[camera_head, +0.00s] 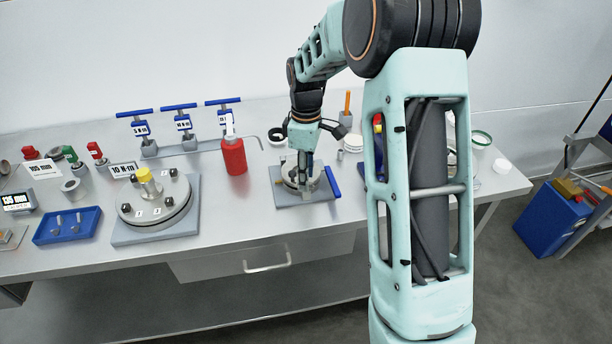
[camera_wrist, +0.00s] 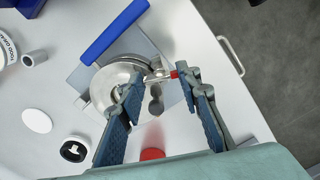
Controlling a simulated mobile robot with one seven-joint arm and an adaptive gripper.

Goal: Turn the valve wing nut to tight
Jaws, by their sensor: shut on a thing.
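The valve is a round metal body (camera_wrist: 108,82) on a grey base plate (camera_head: 310,197), with a blue bar (camera_head: 333,182) along one side. The blue bar also shows in the wrist view (camera_wrist: 114,32). My gripper (camera_wrist: 164,78) points down over the valve and is shut on the wing nut, one finger at each end. In the head view my gripper (camera_head: 306,173) covers the wing nut.
A red bottle (camera_head: 234,156) stands left of the valve. Further left are a round flanged plate (camera_head: 158,203) with a yellow knob and a blue tray (camera_head: 68,226). Blue T-handled tools (camera_head: 182,123) stand behind. Bare tabletop lies in front of the valve.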

